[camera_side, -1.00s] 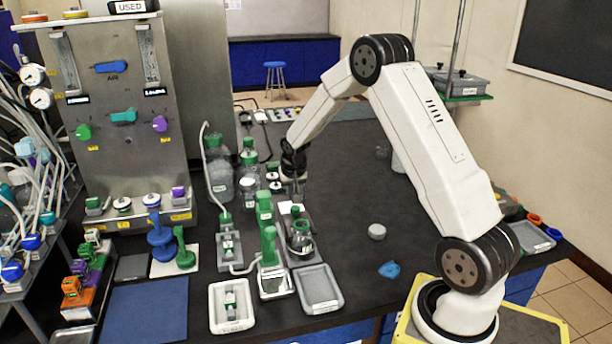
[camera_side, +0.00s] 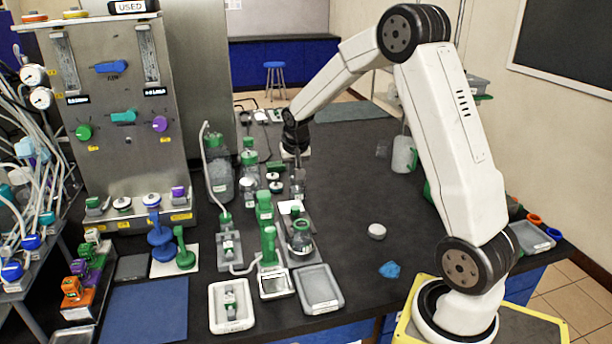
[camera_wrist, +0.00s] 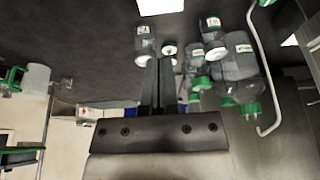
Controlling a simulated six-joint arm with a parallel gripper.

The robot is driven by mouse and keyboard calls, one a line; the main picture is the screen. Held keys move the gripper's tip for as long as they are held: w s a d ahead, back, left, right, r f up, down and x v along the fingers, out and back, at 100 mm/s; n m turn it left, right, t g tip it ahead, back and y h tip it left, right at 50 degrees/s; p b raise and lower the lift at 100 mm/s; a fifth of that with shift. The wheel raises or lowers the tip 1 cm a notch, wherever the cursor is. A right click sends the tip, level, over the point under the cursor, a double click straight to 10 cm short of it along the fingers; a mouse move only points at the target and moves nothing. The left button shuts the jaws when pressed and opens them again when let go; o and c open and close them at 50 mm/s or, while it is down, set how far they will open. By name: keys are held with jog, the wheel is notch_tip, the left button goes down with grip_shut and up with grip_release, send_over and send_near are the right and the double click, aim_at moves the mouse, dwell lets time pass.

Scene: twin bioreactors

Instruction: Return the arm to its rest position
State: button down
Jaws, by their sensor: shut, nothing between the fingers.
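My gripper (camera_side: 298,188) points down above the dark bench, just behind and right of the cluster of green-capped bottles. My white arm reaches to it from its base at the right front, with the elbow high. In the wrist view the gripper's two fingers (camera_wrist: 158,65) lie side by side, shut and empty. A small clear bottle (camera_wrist: 145,42) shows just past the fingertips there. In the side view the fingertips are small against the bottles behind them, so I cannot tell their exact height over the bench.
Green-capped bottles (camera_side: 220,168) stand left of my gripper. A small green-lidded jar (camera_side: 301,237) and grey tray (camera_side: 319,290) are nearer the front. A white-and-green jug (camera_side: 404,155) stands behind my arm. The bench right of the bottles is mostly clear, with a white puck (camera_side: 377,231) and blue scrap (camera_side: 389,269).

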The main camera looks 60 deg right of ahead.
jog(key=s+a+f+n+y, duration=0.1)
jog(key=s+a+n, duration=0.3)
jog(key=s+a, duration=0.4)
jog(key=s+a+f+n+y, duration=0.1)
jog(key=s+a+n, duration=0.4)
jog(key=a, duration=1)
jog(key=s+f, duration=0.1)
jog(key=s, duration=0.2)
jog(key=shift+s+f+y, duration=0.3)
jog(key=shift+s, duration=0.1)
